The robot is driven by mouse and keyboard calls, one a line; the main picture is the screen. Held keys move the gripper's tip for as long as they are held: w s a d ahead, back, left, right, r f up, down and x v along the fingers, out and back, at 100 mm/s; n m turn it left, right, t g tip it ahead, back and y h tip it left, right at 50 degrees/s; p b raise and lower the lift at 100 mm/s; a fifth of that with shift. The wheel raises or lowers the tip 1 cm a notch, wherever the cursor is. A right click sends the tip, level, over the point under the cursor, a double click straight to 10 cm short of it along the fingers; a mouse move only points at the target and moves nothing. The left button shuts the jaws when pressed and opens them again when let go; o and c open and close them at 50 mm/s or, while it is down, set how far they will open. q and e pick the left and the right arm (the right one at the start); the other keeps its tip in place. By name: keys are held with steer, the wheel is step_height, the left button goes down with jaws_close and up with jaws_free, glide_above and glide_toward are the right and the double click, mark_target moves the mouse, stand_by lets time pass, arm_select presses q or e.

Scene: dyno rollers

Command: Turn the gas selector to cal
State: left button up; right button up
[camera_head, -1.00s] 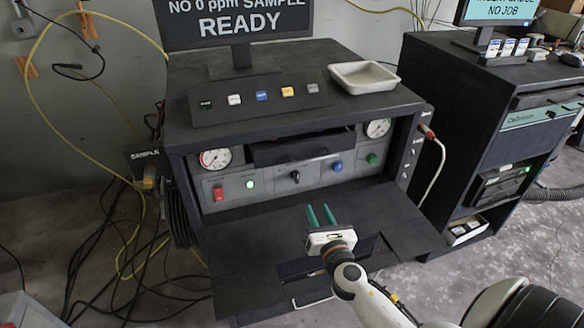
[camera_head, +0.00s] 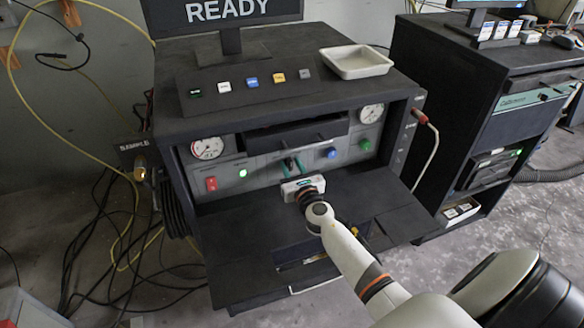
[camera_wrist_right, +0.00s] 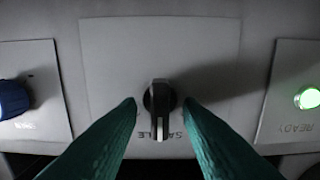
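The gas selector is a black knob (camera_wrist_right: 160,97) with a pale-lined pointer on a light grey plate (camera_wrist_right: 205,50). In the right wrist view the pointer aims down at an upside-down label, partly hidden, that seems to read SAMPLE. My right gripper (camera_head: 292,164) has its green fingers up at the front panel, covering most of the knob in the head view. In the wrist view the fingertips stand open on either side of the knob, with a gap visible on both sides. No cal label can be read. My left gripper is not in view.
On the same panel are a blue knob (camera_head: 332,153), a green button (camera_head: 365,145), a lit green lamp (camera_head: 243,174) and a red switch (camera_head: 211,184). The black fold-down shelf (camera_head: 390,205) lies below. A white tray (camera_head: 357,61) sits on top.

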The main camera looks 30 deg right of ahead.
steer(key=shift+c, duration=0.2)
steer(key=c, duration=0.6)
steer(key=shift+c, duration=0.2)
steer(key=m+b, duration=0.1)
steer(key=m, duration=0.3)
steer(key=shift+d+f+m, duration=0.1)
steer(key=shift+f+m, duration=0.05)
steer(key=shift+m, duration=0.25)
steer(key=m+b, duration=0.1)
steer(key=m, duration=0.3)
steer(key=shift+d+m, duration=0.1)
steer(key=shift+m, duration=0.6)
steer(key=o, duration=0.7)
